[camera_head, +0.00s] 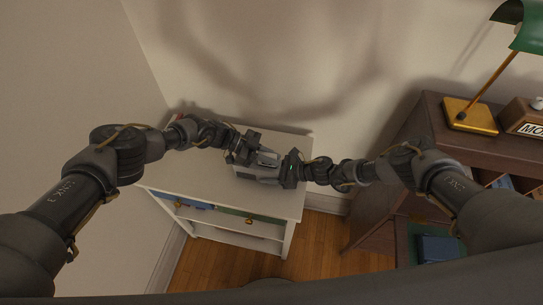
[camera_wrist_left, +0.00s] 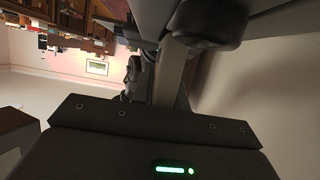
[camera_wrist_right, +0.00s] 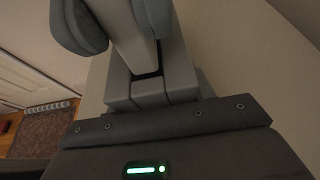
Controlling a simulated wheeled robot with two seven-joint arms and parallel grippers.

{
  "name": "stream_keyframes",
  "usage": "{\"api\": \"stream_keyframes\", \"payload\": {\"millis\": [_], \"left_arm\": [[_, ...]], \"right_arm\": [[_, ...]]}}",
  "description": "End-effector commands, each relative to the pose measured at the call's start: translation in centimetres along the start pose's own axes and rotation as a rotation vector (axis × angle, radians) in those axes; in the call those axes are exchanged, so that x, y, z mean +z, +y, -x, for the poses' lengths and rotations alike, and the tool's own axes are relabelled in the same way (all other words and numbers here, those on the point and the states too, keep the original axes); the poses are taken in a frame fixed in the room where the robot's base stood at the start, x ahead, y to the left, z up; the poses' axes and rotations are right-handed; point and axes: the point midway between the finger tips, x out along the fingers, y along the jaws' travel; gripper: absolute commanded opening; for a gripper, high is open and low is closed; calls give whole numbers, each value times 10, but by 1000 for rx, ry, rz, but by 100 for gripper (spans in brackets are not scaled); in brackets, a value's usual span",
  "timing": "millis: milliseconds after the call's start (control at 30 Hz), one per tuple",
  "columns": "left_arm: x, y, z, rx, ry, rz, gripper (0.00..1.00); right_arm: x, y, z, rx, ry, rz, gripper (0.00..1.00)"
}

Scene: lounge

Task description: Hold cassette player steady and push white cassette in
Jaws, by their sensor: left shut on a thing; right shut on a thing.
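The grey cassette player (camera_head: 256,180) is on the white cabinet's top in the head view, with both grippers close around it. My right gripper (camera_head: 283,168) meets the player's right end and appears shut on it. My left gripper (camera_head: 256,151) comes in over the player's back left side. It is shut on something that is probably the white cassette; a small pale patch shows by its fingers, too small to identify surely. The wrist views show mostly my own gripper bodies and a pale grey bar between the right fingers, and do not settle what each holds.
The white cabinet (camera_head: 190,180) has bare top to the left of the player and a wall behind. A brown desk (camera_head: 425,118) with a green lamp (camera_head: 525,28) stands at the right. Wooden floor lies between them.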

Motion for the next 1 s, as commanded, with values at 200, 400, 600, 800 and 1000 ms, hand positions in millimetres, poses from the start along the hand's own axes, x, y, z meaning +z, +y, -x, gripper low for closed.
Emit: {"api": "stream_keyframes", "payload": {"millis": [200,400,600,800,1000], "left_arm": [[1,0,0,0,-1,-1,0],[-2,0,1,0,-1,0,0],[-4,0,2,0,-1,0,0],[-5,0,2,-1,0,0,0],[-6,0,2,0,0,-1,0]], "right_arm": [[0,0,0,1,-2,0,14],[1,0,0,1,-2,0,14],[0,0,0,1,-1,0,14],[1,0,0,1,-1,0,14],[1,0,0,1,-1,0,14]]}}
